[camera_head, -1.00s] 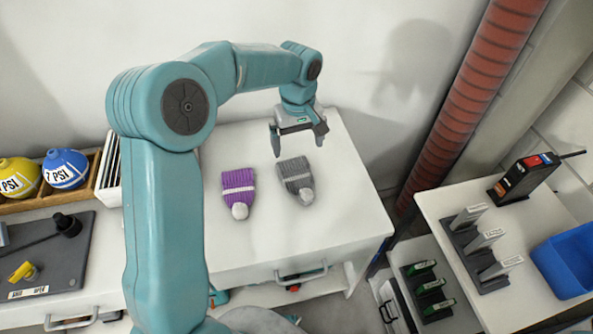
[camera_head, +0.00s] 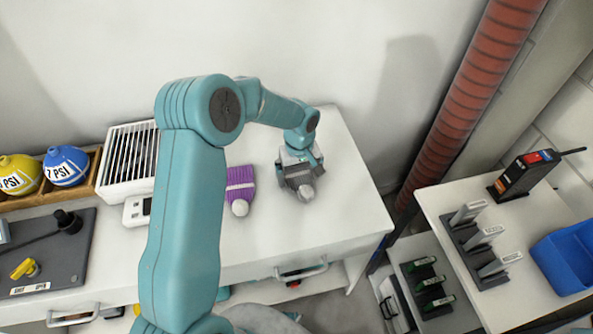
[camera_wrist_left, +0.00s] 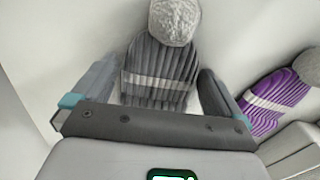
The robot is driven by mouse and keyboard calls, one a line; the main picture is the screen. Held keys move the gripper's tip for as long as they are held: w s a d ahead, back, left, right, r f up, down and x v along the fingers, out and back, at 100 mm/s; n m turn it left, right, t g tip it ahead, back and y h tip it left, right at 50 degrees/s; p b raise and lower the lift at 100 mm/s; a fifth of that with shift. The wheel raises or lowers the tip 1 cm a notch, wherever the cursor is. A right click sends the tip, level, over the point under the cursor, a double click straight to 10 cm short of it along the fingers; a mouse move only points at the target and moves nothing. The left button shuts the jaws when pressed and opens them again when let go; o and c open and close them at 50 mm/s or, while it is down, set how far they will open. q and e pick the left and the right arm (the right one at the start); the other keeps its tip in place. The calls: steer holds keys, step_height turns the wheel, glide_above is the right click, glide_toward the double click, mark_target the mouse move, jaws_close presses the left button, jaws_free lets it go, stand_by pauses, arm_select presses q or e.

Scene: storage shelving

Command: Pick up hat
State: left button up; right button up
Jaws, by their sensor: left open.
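A grey knit hat (camera_head: 303,184) with a light stripe and a pale pom-pom lies on the white cabinet top. My left gripper (camera_head: 300,181) is over it from above, partly hiding it. In the left wrist view the grey hat (camera_wrist_left: 160,72) lies between the two open fingers of my left gripper (camera_wrist_left: 160,92), its pom-pom pointing away. A purple hat (camera_head: 239,185) with a light stripe lies to its left, partly behind my arm; it also shows at the right of the left wrist view (camera_wrist_left: 277,100). My right gripper is not in view.
The white cabinet top (camera_head: 345,215) is clear right of the hats. A white slatted box (camera_head: 128,155) and yellow (camera_head: 18,174) and blue (camera_head: 66,166) balls stand left. A red ribbed pipe (camera_head: 465,105) rises at right, near a side table with a blue bin (camera_head: 568,262).

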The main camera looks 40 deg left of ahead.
mark_target(299, 176)
arm_select(q)
steer(key=c, duration=0.8)
steer(key=shift+r, duration=0.15)
step_height(299, 176, up, 20)
steer(key=shift+f+p, duration=0.1)
steer(key=shift+p, duration=0.3)
